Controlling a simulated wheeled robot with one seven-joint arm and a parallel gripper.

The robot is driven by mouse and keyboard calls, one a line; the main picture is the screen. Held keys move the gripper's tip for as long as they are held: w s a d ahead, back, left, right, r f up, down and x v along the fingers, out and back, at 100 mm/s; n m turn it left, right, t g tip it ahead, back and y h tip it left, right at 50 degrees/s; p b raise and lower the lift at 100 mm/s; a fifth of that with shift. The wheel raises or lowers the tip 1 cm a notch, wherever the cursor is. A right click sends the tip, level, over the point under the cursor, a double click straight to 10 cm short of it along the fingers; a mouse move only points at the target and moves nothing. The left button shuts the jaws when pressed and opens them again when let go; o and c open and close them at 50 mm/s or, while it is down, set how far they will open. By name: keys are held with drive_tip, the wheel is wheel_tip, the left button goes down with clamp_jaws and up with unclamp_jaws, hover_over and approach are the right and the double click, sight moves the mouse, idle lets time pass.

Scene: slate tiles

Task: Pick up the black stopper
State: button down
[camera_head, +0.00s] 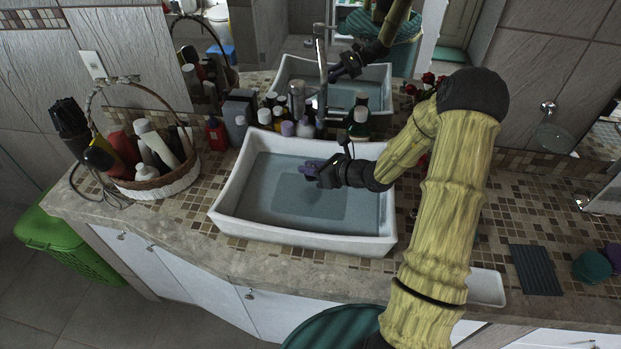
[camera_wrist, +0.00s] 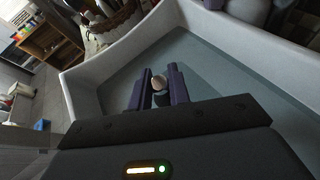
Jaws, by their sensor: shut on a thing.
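My gripper (camera_head: 309,170) is over the inside of the white sink basin (camera_head: 300,238), with its purple fingers pointing left. In the wrist view its two fingers (camera_wrist: 159,84) are shut on a small dark object, the black stopper (camera_wrist: 161,100). A pale round shape shows just beyond the dark part; I cannot tell if it belongs to the stopper. In the head view the stopper is too small and too covered by the fingers to make out. The fingers appear above the basin floor.
Several bottles (camera_head: 288,128) and a faucet (camera_head: 321,70) stand behind the basin. A wicker basket (camera_head: 165,184) with bottles stands to the left. A dark ridged mat (camera_head: 535,270) lies on the right counter. The basin walls surround my gripper.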

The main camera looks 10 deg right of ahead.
drive_tip(key=shift+r, duration=0.3)
idle(0.4)
drive_tip(key=s+d+m+b, duration=0.1)
drive_tip(key=s+d+b, duration=0.1)
drive_tip(key=d+b, duration=0.3)
drive_tip(key=s+d+f+t+h+b, duration=0.1)
drive_tip(key=s+d+b, duration=0.2)
drive_tip(key=d, duration=0.7)
drive_tip(key=shift+d+m+h+b, duration=0.3)
drive_tip(key=shift+d+m+b, duration=0.1)
drive_tip(key=shift+b, duration=0.85)
